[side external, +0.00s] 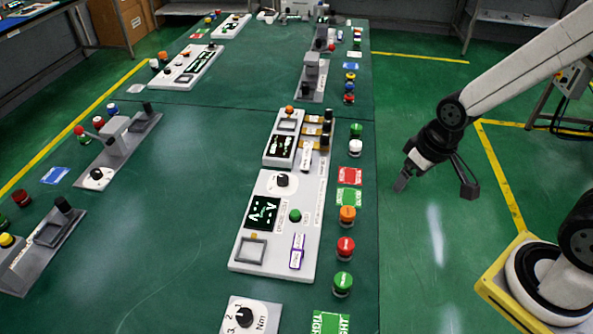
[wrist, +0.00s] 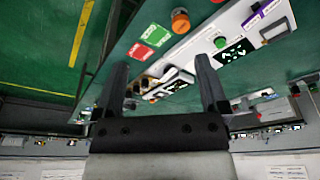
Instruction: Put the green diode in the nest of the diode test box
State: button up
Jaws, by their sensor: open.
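Two green domed parts on dark bases stand in the row right of the boxes in the side view: a near one (side external: 342,282) and a far one (side external: 356,130). I cannot tell which is the green diode. A large white box (side external: 285,230) has a dark screen, a black knob, a green button and a grey square frame (side external: 250,250) like a nest. A smaller box (side external: 283,137) behind it also has a square frame. The labels are too small to read, so the diode test box is uncertain. My gripper (side external: 436,187) is open and empty, right of the bench; its fingers also show in the wrist view (wrist: 161,70).
Orange (side external: 347,214), red (side external: 345,247) and white (side external: 355,146) domed parts share the row with red (side external: 350,176) and green cards (side external: 349,197). A knob box (side external: 250,315) stands at the near edge.

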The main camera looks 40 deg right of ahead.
jog(key=shift+o, duration=0.4)
jog(key=m+g+y, duration=0.2)
jog(key=m, duration=1.7)
send_over(344, 280)
jog(key=d, duration=0.1)
notch_tip(344, 280, down, 12)
jog(key=shift+r, duration=0.1)
jog(key=shift+a+f, duration=0.15)
jog(key=shift+f, duration=1.1)
jog(key=shift+f, duration=0.25)
